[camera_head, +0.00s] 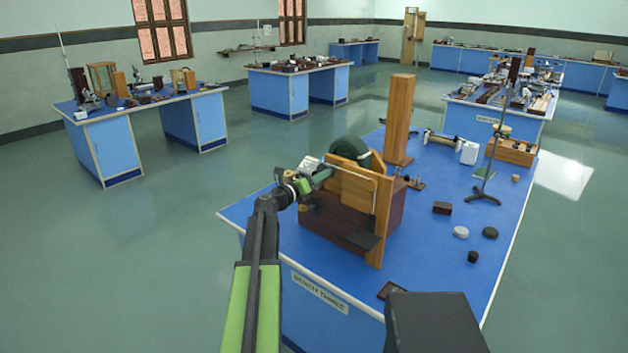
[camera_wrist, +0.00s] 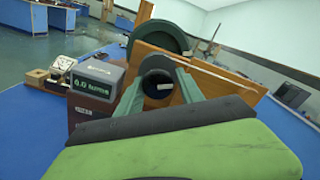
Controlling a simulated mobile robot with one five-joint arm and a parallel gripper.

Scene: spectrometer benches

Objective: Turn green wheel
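The dark green wheel (camera_head: 350,150) stands upright on the wooden and dark-red apparatus near the front of the blue bench. It also shows in the wrist view (camera_wrist: 165,30), beyond the wooden panel. My gripper (camera_head: 322,178) is at the left side of this apparatus, close to the wooden panel. In the wrist view my gripper (camera_wrist: 160,85) has its two fingers apart. A dark round, tube-like part (camera_wrist: 157,72) shows between and beyond the fingers. Whether the fingers touch it I cannot tell. The wheel's lower part is hidden behind the panel.
A box with a lit green display (camera_wrist: 92,82) stands left of the fingers in the wrist view. A tall wooden post (camera_head: 398,120) rises behind the wheel. A stand (camera_head: 484,195) and small dark blocks lie to the right. Open floor (camera_head: 150,250) is on the left.

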